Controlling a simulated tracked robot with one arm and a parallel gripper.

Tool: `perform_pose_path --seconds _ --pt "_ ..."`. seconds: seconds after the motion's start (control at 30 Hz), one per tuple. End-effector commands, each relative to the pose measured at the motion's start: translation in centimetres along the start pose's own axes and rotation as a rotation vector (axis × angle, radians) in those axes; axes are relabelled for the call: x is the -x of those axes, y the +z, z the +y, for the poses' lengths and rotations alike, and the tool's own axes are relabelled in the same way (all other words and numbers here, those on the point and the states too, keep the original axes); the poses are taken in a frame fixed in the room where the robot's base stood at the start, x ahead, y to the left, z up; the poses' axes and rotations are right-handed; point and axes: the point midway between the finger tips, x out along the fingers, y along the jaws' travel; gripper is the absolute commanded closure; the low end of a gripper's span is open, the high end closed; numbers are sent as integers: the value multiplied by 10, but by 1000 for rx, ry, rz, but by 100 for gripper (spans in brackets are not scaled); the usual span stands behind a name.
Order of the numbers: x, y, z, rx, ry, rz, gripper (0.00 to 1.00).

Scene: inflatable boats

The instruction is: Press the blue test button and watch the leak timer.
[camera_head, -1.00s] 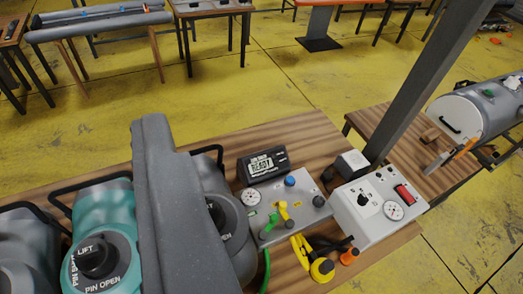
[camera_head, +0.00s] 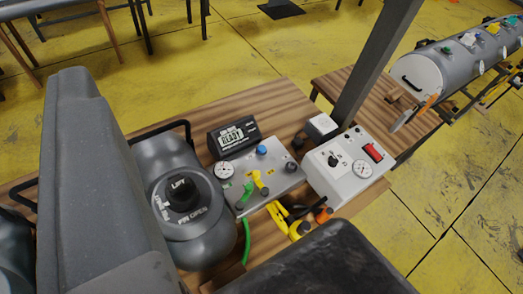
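The blue button (camera_head: 262,150) stands at the back edge of a light grey control panel (camera_head: 284,178) on the wooden bench. The timer (camera_head: 233,137) is a black box just left of the button, and its screen reads READY. A large grey, smooth upright shape (camera_head: 95,180) fills the left foreground, and a dark slab (camera_head: 320,265) shows at the bottom right. I cannot tell whether either is part of my gripper. No fingertips can be made out, and nothing touches the button.
The panel also carries a round gauge (camera_head: 223,170) and yellow and green levers. A white box (camera_head: 346,168) with a red switch stands to its right. A grey pump with a black knob (camera_head: 182,195) stands left. A dark post (camera_head: 375,70) rises behind the white box.

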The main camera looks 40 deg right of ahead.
Motion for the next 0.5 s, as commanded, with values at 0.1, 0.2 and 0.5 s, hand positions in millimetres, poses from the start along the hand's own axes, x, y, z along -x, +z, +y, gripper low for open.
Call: perform_pose_path --seconds 0.1,0.2,0.5 --pt "0 0 0 0 0 0 56" --pt "0 0 0 0 0 0 56" --pt "0 0 0 0 0 0 100"
